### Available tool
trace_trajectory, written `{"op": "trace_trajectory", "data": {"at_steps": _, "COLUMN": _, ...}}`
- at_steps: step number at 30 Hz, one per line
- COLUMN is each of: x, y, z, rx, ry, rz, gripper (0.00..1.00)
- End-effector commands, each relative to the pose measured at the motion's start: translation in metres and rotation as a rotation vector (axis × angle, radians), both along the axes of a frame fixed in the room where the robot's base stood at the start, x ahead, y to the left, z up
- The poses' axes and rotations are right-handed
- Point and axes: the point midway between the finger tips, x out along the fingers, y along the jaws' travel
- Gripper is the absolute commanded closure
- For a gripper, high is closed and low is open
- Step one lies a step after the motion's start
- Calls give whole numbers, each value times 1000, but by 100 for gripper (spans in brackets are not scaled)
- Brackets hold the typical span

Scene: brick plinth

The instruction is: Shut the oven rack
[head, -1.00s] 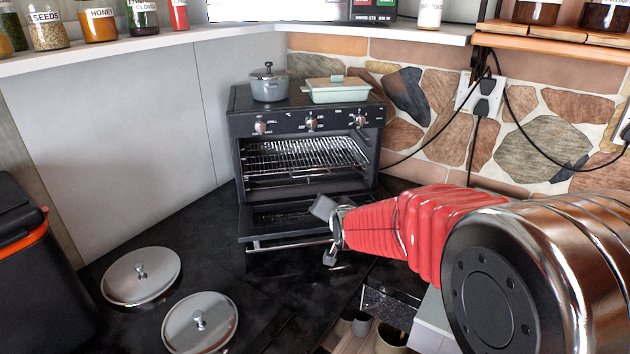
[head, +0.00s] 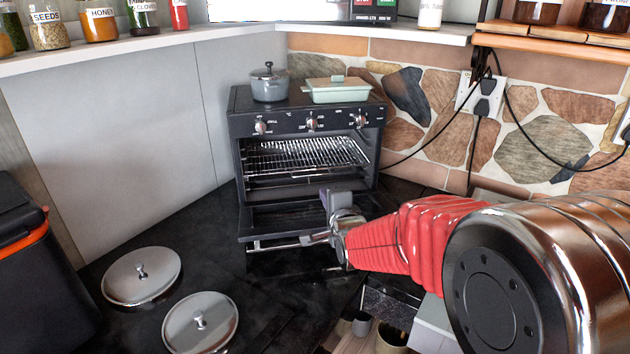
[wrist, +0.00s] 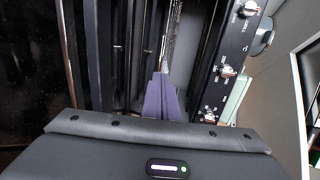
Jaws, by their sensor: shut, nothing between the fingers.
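The black oven (head: 307,123) stands in the corner with its door (head: 285,222) folded down and open. The wire oven rack (head: 300,154) lies level inside, its front edge at or slightly past the oven mouth; how far it sticks out is hard to tell. My gripper (head: 312,240) is low in front of the oven, by the right part of the open door, below the rack. It is shut and empty. In the wrist view my gripper (wrist: 162,98) shows its fingers together, pointing at the oven, whose knobs (wrist: 228,71) are at right. Contact with the door cannot be told.
A grey pot (head: 269,84) and a mint dish (head: 337,90) sit on the oven top. Two round lids (head: 141,276) (head: 200,322) lie on the dark counter at front left. A black and orange bin (head: 35,265) stands at far left. Cables hang by the stone wall at right.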

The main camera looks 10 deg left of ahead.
Motion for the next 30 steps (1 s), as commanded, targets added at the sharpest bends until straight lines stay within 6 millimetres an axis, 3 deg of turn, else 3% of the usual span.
{"op": "trace_trajectory", "data": {"at_steps": 11, "x": 6, "y": 2, "z": -2, "rx": -3, "ry": 1, "rz": 0, "gripper": 100}}
{"op": "trace_trajectory", "data": {"at_steps": 30, "x": 70, "y": 28, "z": -18, "rx": -4, "ry": 2, "rz": 1, "gripper": 100}}
